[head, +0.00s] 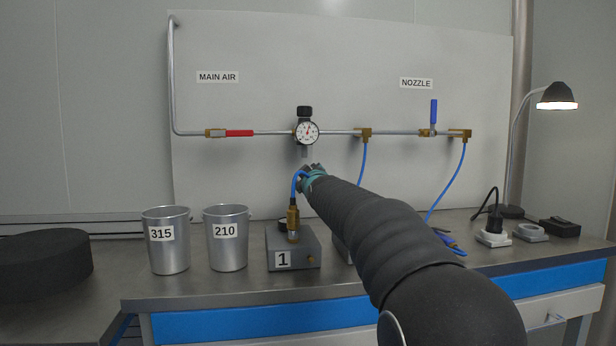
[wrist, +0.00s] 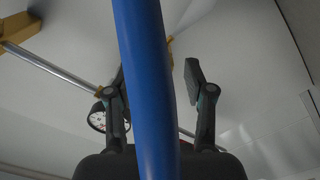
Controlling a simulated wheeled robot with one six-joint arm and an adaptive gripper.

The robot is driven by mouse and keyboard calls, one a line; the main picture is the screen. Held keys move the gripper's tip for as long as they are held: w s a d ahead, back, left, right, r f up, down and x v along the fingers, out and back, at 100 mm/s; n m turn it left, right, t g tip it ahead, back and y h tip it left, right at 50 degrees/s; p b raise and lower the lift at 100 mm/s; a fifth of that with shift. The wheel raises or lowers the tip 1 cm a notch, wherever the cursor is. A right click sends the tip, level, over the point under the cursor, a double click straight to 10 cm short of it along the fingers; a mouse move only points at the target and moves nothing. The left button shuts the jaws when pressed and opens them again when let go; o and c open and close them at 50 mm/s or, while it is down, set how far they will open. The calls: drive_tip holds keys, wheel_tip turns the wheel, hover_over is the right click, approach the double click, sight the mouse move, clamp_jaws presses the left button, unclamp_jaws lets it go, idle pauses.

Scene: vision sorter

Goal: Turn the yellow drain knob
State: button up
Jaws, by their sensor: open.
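I cannot make out the yellow drain knob for certain in either view. In the head view my gripper (head: 312,169) is just below the air regulator with its round gauge (head: 307,132), and it hides part of the space beneath. In the wrist view my gripper (wrist: 151,80) is open, with its two fingers apart. A blue hose (wrist: 148,90) crosses in front of the gap and hides much of it. A small yellow piece (wrist: 171,46) shows beside the hose; I cannot tell what it belongs to. The gauge also shows behind the left finger (wrist: 97,118).
A red-handled valve (head: 239,133) and a blue-handled valve (head: 434,111) sit on the wall pipe. Cans marked 315 (head: 169,255) and 210 (head: 228,252) and a grey box marked 1 (head: 308,252) with a brass fitting (head: 293,220) stand on the bench.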

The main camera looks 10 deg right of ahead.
clamp_jaws()
drive_tip(key=shift+m, duration=0.3)
drive_tip(key=shift+d+m+b, duration=0.1)
drive_tip(key=shift+m+b, duration=0.6)
drive_tip(key=shift+m, duration=1.8)
unclamp_jaws()
